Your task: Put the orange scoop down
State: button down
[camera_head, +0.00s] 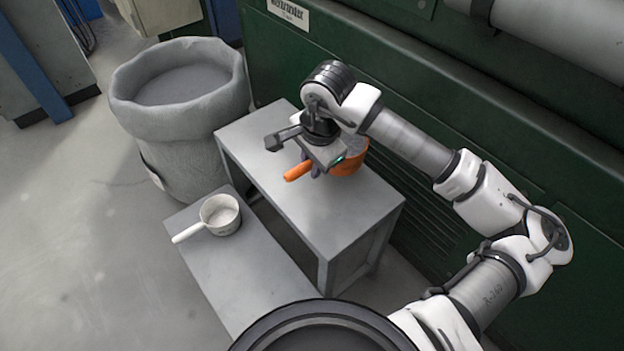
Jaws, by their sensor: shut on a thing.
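The orange scoop (349,164) is at the taller grey table (328,218), near its back edge by the green machine. Its handle points left and its bowl is partly hidden behind my gripper. My gripper (313,172) is above the table and shut on the scoop's handle. I cannot tell whether the scoop touches the tabletop or is held just above it.
A white scoop (221,215) rests on the lower grey table (222,272) in front. A large grey sack-like bin (181,120) stands to the left. A green machine (440,130) stands along the back and right. The taller table's front part is clear.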

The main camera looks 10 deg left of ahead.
jog(key=shift+f+b, duration=0.5)
jog(key=shift+f, duration=1.8)
jog(key=shift+f, duration=0.1)
jog(key=c, duration=1.3)
grip_release()
notch_tip(320, 180, up, 12)
jog(key=s+d+p, duration=0.1)
jog(key=p, duration=0.1)
jog(key=shift+s+d+p, duration=0.25)
jog(key=shift+s+p, duration=0.05)
jog(key=shift+s, duration=0.1)
